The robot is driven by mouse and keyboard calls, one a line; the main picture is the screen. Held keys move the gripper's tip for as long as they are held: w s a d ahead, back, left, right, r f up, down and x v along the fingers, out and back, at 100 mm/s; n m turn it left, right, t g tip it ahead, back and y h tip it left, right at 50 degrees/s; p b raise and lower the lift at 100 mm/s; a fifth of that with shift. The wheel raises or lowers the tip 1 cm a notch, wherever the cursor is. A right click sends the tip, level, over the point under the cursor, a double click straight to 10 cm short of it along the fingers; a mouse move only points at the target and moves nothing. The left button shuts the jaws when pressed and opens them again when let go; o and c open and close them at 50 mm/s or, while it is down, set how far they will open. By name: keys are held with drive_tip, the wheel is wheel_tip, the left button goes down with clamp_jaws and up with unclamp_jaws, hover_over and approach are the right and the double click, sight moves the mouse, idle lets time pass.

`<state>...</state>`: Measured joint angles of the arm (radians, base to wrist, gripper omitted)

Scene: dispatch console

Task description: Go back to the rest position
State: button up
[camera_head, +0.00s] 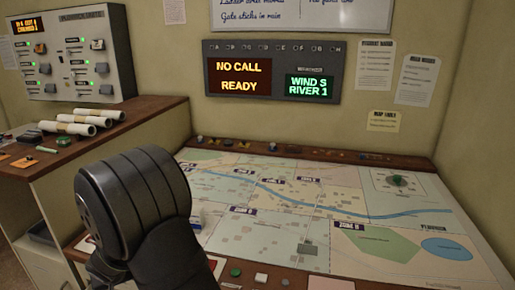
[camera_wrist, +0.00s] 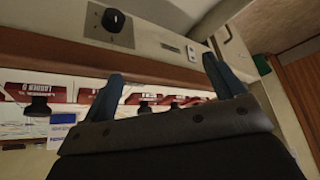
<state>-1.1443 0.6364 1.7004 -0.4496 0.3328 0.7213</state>
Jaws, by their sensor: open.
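My gripper (camera_wrist: 165,90) shows in the wrist camera view with its two dark blue-grey fingers spread apart and nothing between them. In the head camera view my dark arm rises at the lower left, in front of the map table (camera_head: 300,215), and my gripper's fingers are hidden there. The wrist camera looks toward a cream panel with a black knob (camera_wrist: 113,20). Below it is a row of red labelled tags with black knobs (camera_wrist: 39,105), beyond the fingers and apart from them.
A display board (camera_head: 272,72) on the wall reads "NO CALL READY" and "WIND S RIVER 1". Rolled papers (camera_head: 72,122) lie on the wooden side counter at left, below a grey switch panel (camera_head: 75,50). Small items line the table's front edge.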

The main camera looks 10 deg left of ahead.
drive_tip(key=shift+m+h, duration=0.3)
drive_tip(key=shift+m, duration=0.3)
drive_tip(key=w+d+r, duration=0.1)
drive_tip(key=w, duration=0.1)
drive_tip(key=w+d+r, duration=0.1)
drive_tip(key=w, duration=0.1)
drive_tip(key=w+d+r, duration=0.1)
drive_tip(key=w+d, duration=0.1)
drive_tip(key=shift+w+d+r, duration=0.1)
drive_tip(key=shift+w+r, duration=0.2)
drive_tip(key=shift+r, duration=0.1)
drive_tip(key=shift+w+d, duration=0.35)
drive_tip(key=shift+o, duration=1.4)
drive_tip(key=shift+r, duration=0.15)
